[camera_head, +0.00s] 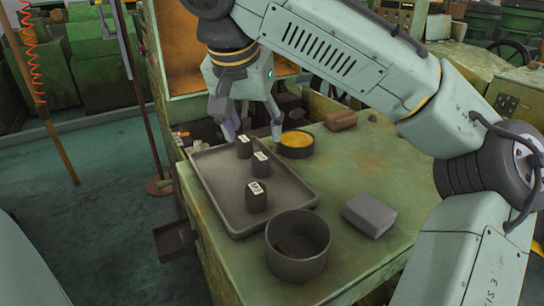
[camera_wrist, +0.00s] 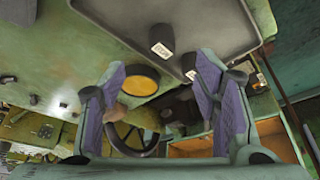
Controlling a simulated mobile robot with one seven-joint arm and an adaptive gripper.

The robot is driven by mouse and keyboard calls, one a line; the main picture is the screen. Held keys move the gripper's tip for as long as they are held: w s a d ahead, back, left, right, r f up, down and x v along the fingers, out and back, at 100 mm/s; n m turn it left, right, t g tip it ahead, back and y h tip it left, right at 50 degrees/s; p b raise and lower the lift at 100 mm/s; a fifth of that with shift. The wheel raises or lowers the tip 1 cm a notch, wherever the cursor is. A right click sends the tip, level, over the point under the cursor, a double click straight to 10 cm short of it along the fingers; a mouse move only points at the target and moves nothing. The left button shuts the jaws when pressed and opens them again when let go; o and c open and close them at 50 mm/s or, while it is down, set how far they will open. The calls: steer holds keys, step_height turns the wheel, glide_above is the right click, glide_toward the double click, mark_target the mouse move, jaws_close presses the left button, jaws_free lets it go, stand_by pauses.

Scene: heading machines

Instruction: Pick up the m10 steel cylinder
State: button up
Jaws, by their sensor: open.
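Three dark cylinders with small white labels stand upright on a grey tray (camera_head: 218,190). One is at the back (camera_head: 244,147), one in the middle (camera_head: 261,165) and a larger-looking one at the front (camera_head: 256,197). The label print is too small to read, so I cannot tell which is the m10 one. My gripper (camera_head: 255,130) is open and empty, above the tray's back end near the rear cylinder. In the wrist view my gripper (camera_wrist: 160,75) shows its fingers spread wide. Two cylinders show there, one at top centre (camera_wrist: 161,40) and one by the right fingertip (camera_wrist: 189,66).
A round dish with yellow contents (camera_head: 296,145) stands right of the tray's back end. A dark round bowl (camera_head: 298,258) stands at the tray's front. A grey block (camera_head: 369,214) and a brown block (camera_head: 341,119) lie on the green tabletop (camera_head: 375,165), with clear room between them.

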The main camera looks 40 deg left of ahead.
mark_target(260, 157)
steer(key=x, duration=0.3)
steer(key=shift+a+f, duration=0.15)
steer(key=shift+f, duration=0.2)
steer(key=p+x, duration=0.1)
steer(key=x, duration=0.1)
steer(key=w+p+x, duration=0.1)
steer(key=x, duration=0.1)
steer(key=shift+a+f, duration=0.1)
steer(key=shift+a, duration=0.05)
steer(key=shift+w+a+f, duration=0.1)
steer(key=shift+w+f, duration=0.1)
steer(key=shift+f, duration=0.35)
steer(key=shift+c, duration=0.5)
jaws_close()
